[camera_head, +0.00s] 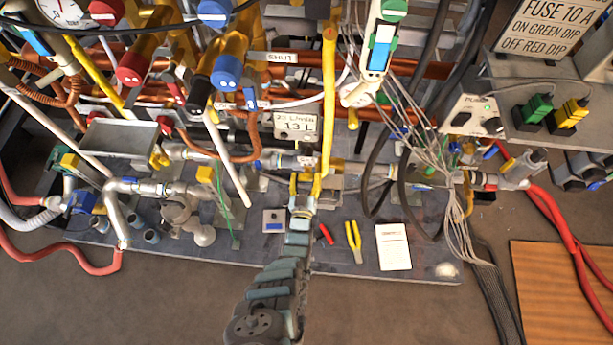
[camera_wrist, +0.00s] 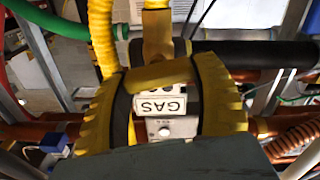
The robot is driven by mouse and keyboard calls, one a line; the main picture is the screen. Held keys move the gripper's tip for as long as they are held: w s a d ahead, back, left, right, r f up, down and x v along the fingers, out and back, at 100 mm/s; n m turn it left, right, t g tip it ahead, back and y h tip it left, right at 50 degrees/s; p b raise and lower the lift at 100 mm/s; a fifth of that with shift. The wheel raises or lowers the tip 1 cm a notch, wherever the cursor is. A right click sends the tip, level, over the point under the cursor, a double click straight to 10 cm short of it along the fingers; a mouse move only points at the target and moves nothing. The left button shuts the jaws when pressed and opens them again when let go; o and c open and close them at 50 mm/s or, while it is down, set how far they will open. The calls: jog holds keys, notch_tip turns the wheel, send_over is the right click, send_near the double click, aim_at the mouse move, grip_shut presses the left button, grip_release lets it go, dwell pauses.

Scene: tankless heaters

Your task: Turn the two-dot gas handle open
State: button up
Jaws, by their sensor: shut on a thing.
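A yellow gas handle (camera_wrist: 158,76) lies crosswise in the wrist view, above a small box with an upside-down GAS label (camera_wrist: 161,104). Dark dots show at the label's upper edge, partly covered, so I cannot count them surely. My gripper (camera_wrist: 160,70) has its two yellow ribbed fingers on either side of the handle, shut on its ends. In the head view my gripper (camera_head: 304,185) is at the pipework's lower middle, and the handle there is mostly hidden by it.
A yellow hose (camera_head: 329,100) rises behind my gripper. Loose grey wires (camera_head: 420,125) hang to the right. Red-handled (camera_head: 328,234) and yellow-handled (camera_head: 353,240) tools and a white paper (camera_head: 393,247) lie on the grey base plate. Copper pipes cross behind.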

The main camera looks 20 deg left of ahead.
jog(key=n, duration=0.3)
jog(key=shift+a+n, duration=0.1)
jog(key=shift+n, duration=0.3)
jog(key=n, duration=0.3)
jog(key=shift+a+n, duration=0.1)
jog(key=shift+n, duration=0.2)
jog(key=n, duration=0.4)
jog(key=shift+s+f+b, duration=0.1)
jog(key=shift+f+b, duration=0.1)
jog(key=shift+b, duration=0.2)
jog(key=shift+a+n, duration=0.1)
jog(key=shift+n, duration=1.2)
jog(key=o, duration=1.2)
jog(key=shift+s, duration=0.15)
